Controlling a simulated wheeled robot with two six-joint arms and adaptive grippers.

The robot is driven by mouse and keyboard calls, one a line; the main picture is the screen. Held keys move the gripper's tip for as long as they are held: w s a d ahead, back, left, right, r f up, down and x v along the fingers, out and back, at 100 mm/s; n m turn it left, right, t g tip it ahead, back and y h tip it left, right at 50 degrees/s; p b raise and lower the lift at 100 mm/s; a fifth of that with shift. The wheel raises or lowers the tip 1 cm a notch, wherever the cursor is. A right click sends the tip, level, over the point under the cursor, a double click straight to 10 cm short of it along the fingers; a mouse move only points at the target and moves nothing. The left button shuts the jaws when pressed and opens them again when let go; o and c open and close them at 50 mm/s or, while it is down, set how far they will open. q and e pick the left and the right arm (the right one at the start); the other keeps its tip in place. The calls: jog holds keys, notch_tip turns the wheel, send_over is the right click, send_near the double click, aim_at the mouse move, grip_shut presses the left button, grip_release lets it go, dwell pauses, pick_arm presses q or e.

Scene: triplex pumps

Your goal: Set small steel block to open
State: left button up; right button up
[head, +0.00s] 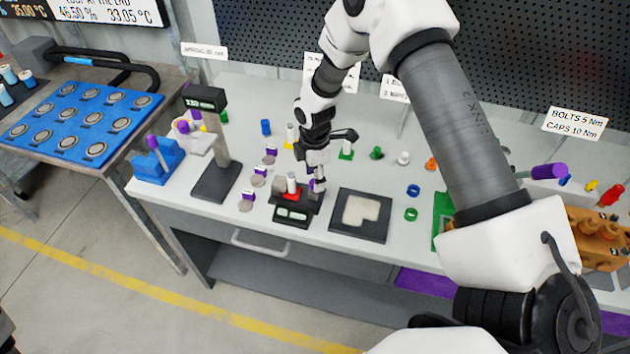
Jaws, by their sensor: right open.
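A small dark block-like device (292,217) with a pale front panel stands near the front edge of the table. My right gripper (317,185) is open and points down at the device's right rear side, close to the upright piece. I cannot tell whether it touches anything. My left gripper is not in view.
A black tray (345,232) with a pale insert lies right of the device. A dark stand (216,184) with a display is at the left. Small purple-marked parts (258,181) lie between. Coloured rings (412,190) and an orange pump block (598,235) are at the right.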

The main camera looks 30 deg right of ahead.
notch_tip(320, 180, up, 9)
jog(key=shift+r, duration=0.2)
jog(key=shift+s+d, duration=0.1)
jog(key=s+a+f+m+y, duration=0.1)
jog(key=s+a+f+m, duration=0.25)
jog(key=s+f, duration=0.35)
jog(key=s+a+f+m, duration=0.3)
jog(key=s+f+m, duration=0.15)
jog(key=f, duration=0.35)
jog(key=s+a+f+m+h, duration=0.1)
jog(key=s+f+m, duration=0.25)
jog(key=s, duration=0.55)
jog(key=s+a+f+m, duration=0.15)
jog(key=s+m, duration=0.25)
jog(key=s, duration=0.5)
notch_tip(320, 180, down, 8)
jog(key=w+b, duration=0.1)
jog(key=b, duration=0.7)
jog(key=shift+d+f, duration=0.15)
jog(key=shift+d, duration=0.15)
